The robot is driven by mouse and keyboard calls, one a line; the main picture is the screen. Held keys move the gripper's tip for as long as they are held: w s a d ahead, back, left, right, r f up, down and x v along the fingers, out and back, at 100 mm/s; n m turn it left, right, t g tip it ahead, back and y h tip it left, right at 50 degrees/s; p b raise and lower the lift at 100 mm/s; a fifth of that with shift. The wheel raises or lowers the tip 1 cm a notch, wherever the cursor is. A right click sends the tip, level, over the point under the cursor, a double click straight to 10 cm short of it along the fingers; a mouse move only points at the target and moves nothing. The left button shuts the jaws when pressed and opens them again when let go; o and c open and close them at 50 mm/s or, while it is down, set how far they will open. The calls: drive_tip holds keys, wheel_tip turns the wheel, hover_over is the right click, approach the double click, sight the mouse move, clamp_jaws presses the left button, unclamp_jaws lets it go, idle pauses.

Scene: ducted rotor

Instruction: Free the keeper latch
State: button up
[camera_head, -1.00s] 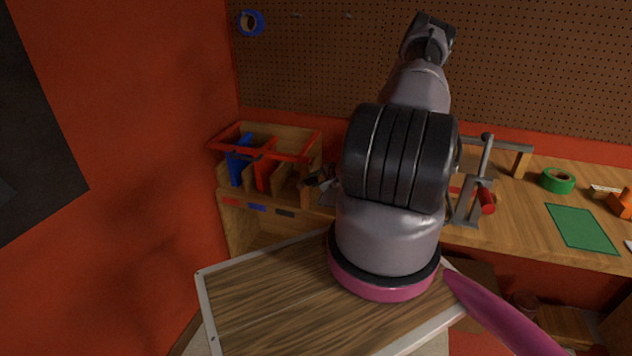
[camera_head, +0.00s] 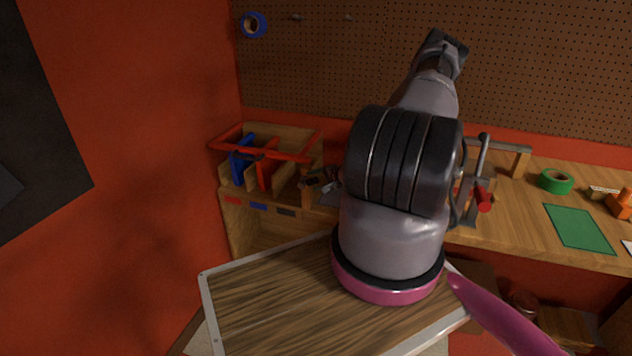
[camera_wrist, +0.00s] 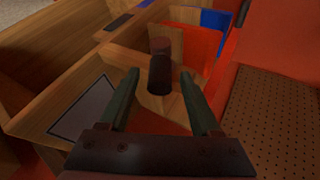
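My gripper (camera_wrist: 160,75) is open in the wrist view, with two dark green fingers apart. A dark upright cylinder (camera_wrist: 159,72) with a reddish-brown top shows between and just beyond the fingertips, with gaps on both sides. I cannot tell whether it belongs to the keeper latch. In the head view my arm covers the middle of the bench, and I cannot make out the gripper clearly. A metal fixture with a red handle (camera_head: 482,196) stands partly hidden right of my arm. No ducted rotor or keeper latch can be clearly identified.
A wooden rack with red rails (camera_head: 262,150) and blue and red dividers stands at the bench's left; dividers also show in the wrist view (camera_wrist: 200,45). Green tape (camera_head: 556,181) and a green mat (camera_head: 579,229) lie at right. A pegboard (camera_head: 560,70) rises behind.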

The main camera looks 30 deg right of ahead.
drive_tip(key=shift+s+d, duration=0.1)
drive_tip(key=v, duration=1)
drive_tip(key=shift+s+r, duration=0.25)
